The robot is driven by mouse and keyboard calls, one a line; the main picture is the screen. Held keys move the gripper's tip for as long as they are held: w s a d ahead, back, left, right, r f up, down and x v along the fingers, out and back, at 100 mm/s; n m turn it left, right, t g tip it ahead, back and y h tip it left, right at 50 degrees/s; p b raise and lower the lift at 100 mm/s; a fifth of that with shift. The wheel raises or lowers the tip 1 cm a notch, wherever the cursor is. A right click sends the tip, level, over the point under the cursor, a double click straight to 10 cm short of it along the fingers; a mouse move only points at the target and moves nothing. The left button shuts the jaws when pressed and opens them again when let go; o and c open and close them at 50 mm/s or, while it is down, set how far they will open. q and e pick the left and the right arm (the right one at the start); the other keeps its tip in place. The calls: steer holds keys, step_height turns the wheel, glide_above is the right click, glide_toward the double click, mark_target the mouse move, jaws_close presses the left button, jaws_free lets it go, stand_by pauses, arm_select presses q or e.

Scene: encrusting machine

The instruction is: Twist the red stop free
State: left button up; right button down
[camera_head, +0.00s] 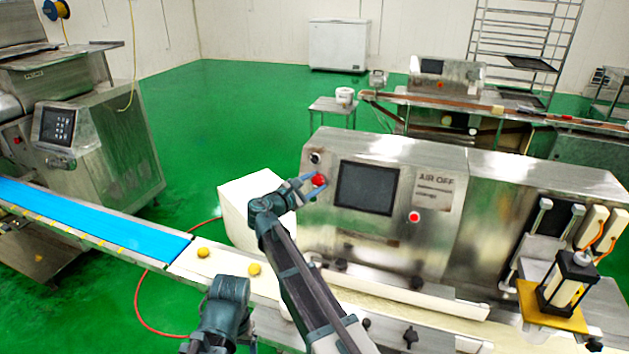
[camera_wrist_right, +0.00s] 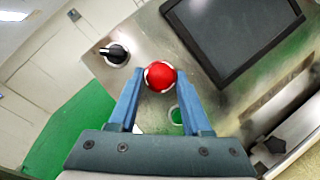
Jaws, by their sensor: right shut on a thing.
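The red stop (camera_head: 319,180) is a round red knob on the left of the steel machine's front panel, beside the dark screen. My right gripper (camera_head: 313,182) is at the knob, with one blue finger on each side of it. In the right wrist view the red stop (camera_wrist_right: 160,75) sits between the fingertips of my right gripper (camera_wrist_right: 160,80), which is shut on it. A pale rim shows around the knob. My left arm shows in part at the bottom of the head view, but its fingers are not seen.
A black selector knob (camera_wrist_right: 115,53) and a green button (camera_wrist_right: 176,116) flank the stop. The dark screen (camera_head: 366,188) is to its right, with a red lit button (camera_head: 414,217) beyond. A conveyor with a blue belt (camera_head: 90,225) and yellow dough balls (camera_head: 203,252) runs in front.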

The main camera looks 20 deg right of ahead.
steer(key=shift+w+r+m+g+p, duration=0.15)
steer(key=shift+m+g+p, duration=0.3)
steer(key=shift+m, duration=0.45)
steer(key=c, duration=0.8)
jaws_free()
steer(key=o, duration=0.5)
steer(key=shift+w+d+f, duration=0.2)
steer(key=shift+f, duration=0.05)
steer(key=shift+c, duration=0.2)
steer(key=shift+s+a+r, duration=0.1)
steer(key=shift+s, duration=0.05)
